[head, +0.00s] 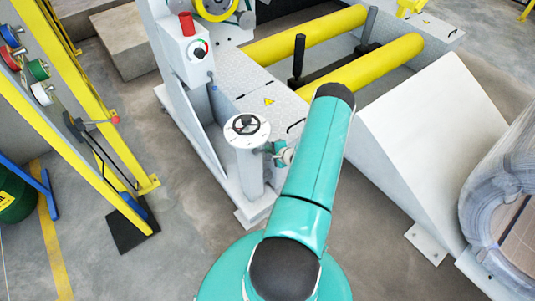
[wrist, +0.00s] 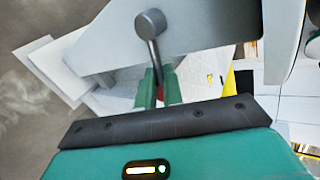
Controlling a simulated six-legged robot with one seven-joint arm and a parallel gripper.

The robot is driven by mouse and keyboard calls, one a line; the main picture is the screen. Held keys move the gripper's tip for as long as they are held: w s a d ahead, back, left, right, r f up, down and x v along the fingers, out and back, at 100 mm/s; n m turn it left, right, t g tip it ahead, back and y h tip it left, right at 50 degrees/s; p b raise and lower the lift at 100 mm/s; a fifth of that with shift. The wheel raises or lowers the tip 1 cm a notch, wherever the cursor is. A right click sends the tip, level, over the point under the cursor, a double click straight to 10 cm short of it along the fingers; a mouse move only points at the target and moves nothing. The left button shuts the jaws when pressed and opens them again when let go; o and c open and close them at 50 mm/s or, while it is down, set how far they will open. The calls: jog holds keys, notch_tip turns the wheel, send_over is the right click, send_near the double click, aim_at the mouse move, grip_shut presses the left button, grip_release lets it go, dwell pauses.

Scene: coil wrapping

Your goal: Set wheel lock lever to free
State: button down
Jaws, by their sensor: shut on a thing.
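In the wrist view a short grey lever (wrist: 152,45) runs from a round grey pivot (wrist: 150,22) down between my green fingers. A bit of red shows at its end, between the fingers. My gripper (wrist: 159,80) is shut on this lever, near the red end. In the head view my gripper (head: 278,150) is close against the right side of a white post (head: 249,172). The lever is not clear in the head view, and the free and locked marks cannot be read.
Yellow rollers (head: 370,67) lie behind the post. A white sloped block (head: 432,125) and a wrapped coil (head: 500,205) stand to the right. A yellow frame with spools (head: 38,69) stands at the left. Grey floor between the frame and the post is clear.

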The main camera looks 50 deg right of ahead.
jog(key=shift+s+r+n+h, duration=0.1)
jog(key=shift+r+n+h, duration=0.25)
jog(key=shift+n+h, duration=0.2)
jog(key=shift+d, duration=0.1)
jog(key=c, duration=1.8)
grip_release()
jog(key=v, duration=1.4)
jog(key=shift+w+r, duration=0.2)
